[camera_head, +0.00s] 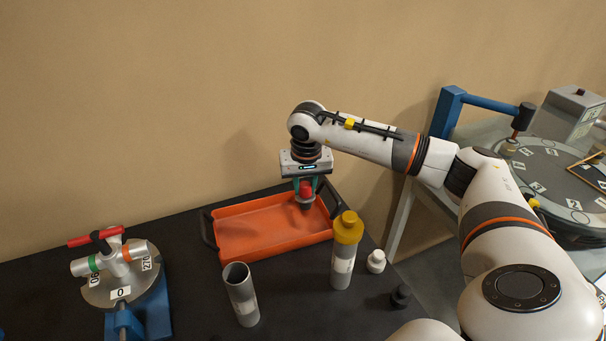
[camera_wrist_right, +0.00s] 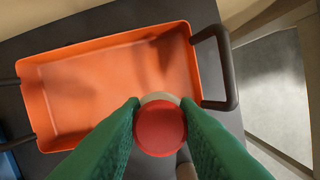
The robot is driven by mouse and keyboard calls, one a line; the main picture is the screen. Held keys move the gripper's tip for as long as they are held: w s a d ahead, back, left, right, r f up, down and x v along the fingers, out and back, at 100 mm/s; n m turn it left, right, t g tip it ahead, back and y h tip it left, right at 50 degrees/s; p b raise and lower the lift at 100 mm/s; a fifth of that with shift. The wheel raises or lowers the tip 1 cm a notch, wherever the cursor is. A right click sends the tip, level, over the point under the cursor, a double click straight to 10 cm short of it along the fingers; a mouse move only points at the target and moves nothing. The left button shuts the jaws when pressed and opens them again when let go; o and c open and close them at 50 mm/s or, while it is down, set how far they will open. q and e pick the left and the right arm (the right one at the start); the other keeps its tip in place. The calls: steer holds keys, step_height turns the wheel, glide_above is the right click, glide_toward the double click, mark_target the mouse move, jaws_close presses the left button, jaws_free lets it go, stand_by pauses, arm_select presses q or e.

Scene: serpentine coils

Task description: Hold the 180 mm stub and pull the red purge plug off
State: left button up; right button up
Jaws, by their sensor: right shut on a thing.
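My right gripper (camera_head: 307,186) is shut on the red purge plug (camera_wrist_right: 160,130), holding it over the right part of the orange tray. In the right wrist view the plug's round red face sits between the green fingers, with a pale rim behind it. A grey tube with an open top (camera_head: 241,295) stands slightly tilted in the picture on the black table. A taller grey tube (camera_head: 342,268) with a yellow cap (camera_head: 348,227) stands to its right. I cannot read which tube is the 180 mm stub. My left gripper is not in view.
The orange tray (camera_head: 240,238) with dark handles looks empty. A white small bottle-like part (camera_head: 376,261) and a black one (camera_head: 401,295) stand at the right. A round dial fixture with a red-handled valve (camera_head: 120,290) is at the left. Blue-framed equipment (camera_head: 447,112) stands far right.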

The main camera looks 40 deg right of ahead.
mark_target(305, 203)
steer(key=shift+f+b, duration=1.8)
steer(key=shift+f, duration=1.4)
steer(key=o, duration=1.1)
steer(key=shift+o, duration=0.2)
